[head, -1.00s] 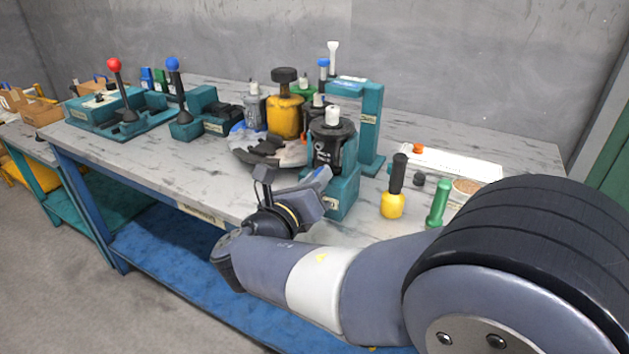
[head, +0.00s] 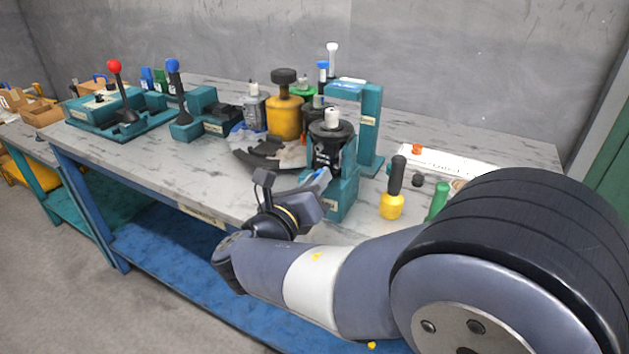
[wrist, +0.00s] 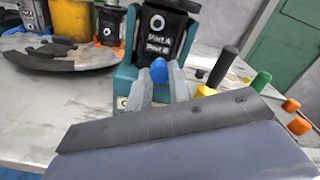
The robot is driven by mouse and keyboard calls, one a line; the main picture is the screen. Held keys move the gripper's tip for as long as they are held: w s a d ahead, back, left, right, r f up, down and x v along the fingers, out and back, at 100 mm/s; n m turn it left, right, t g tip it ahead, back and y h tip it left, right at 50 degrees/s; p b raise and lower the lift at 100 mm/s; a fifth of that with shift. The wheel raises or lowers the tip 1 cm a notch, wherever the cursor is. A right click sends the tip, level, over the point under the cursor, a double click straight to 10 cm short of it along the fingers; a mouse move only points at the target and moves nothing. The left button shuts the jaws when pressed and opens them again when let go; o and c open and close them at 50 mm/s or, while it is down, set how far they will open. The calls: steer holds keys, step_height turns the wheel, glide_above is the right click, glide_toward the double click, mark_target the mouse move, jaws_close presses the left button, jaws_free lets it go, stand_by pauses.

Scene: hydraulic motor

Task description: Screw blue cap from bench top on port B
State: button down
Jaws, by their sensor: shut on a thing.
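The black hydraulic motor (head: 330,145) stands upright in a teal fixture (head: 343,193) at the bench's front edge. In the wrist view the motor (wrist: 158,28) carries white labels "Port A" and "Port B", with a white ring above them. My gripper (wrist: 159,78) is shut on the blue cap (wrist: 159,70), which shows between the fingertips just below the Port B label. I cannot tell whether the cap touches the port. In the head view my gripper (head: 318,180) is in front of the motor's lower body, and the blue cap there is hard to make out.
A yellow-and-black screwdriver-like tool (head: 393,190) and a green handle (head: 438,202) stand right of the fixture. A dark curved part (head: 265,158) lies to its left. A yellow bottle (head: 284,115) and a teal post (head: 369,130) stand behind. Bench space at front left is clear.

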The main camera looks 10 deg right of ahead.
steer(key=shift+w+d+p, duration=0.2)
steer(key=shift+w+p, duration=0.05)
steer(key=shift+p, duration=0.2)
stand_by(0.3)
steer(key=shift+f, duration=0.1)
steer(key=m+b, duration=0.5)
steer(key=shift+m, duration=0.3)
stand_by(0.3)
steer(key=shift+w+m+b, duration=0.1)
steer(key=shift+m+b, duration=0.85)
steer(key=shift+m, duration=0.15)
